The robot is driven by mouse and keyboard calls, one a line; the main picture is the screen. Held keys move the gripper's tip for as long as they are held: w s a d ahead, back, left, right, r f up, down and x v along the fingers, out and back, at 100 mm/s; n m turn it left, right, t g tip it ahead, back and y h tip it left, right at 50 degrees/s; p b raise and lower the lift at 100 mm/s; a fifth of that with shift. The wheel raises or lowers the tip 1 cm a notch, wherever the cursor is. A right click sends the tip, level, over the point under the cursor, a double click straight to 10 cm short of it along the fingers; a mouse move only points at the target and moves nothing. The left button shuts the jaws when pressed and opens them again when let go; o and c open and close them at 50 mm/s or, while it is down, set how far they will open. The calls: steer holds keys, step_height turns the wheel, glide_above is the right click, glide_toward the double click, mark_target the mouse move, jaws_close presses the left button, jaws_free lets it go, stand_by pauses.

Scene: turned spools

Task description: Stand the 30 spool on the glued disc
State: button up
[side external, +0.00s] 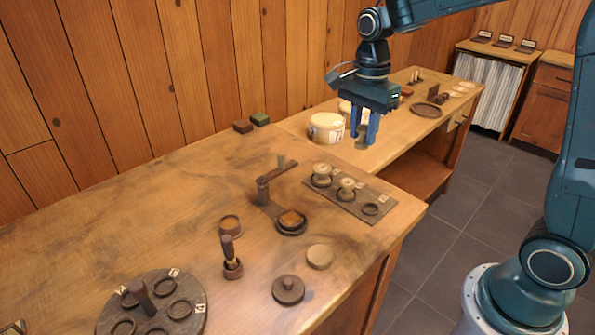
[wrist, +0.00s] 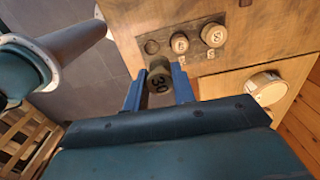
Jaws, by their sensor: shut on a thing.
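My gripper (side external: 364,128) is shut on a spool, held in the air above the right side of the bench. In the wrist view the spool (wrist: 160,77) sits between the blue fingers and shows "30" on its end face. In the side view the spool (side external: 361,143) hangs small and dark between the fingertips. A dark round dish (side external: 291,223) with an amber patch inside lies on the bench, beside a post with a swing arm; it may be the glued disc, but I cannot tell for sure. A bare pale disc (side external: 320,257) lies in front of it.
A dark board (side external: 351,195) bears two standing spools and one empty ring (side external: 370,209). A pale drum (side external: 326,127) is behind.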

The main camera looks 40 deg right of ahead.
steer(key=w+a+f+n, duration=0.2)
steer(key=w+a+f, duration=0.1)
steer(key=a, duration=0.3)
steer(key=w+a+f+n, duration=0.2)
steer(key=w+a+f, duration=0.2)
steer(key=a, duration=0.3)
steer(key=shift+w+a+f+n, duration=0.2)
steer(key=shift+a+f+n, duration=0.1)
steer(key=shift+f, duration=0.45)
steer(key=shift+f, duration=0.2)
steer(key=shift+f, duration=3)
steer(key=shift+f, duration=0.8)
stand_by(0.6)
steer(key=o, duration=1)
steer(key=shift+r, duration=0.1)
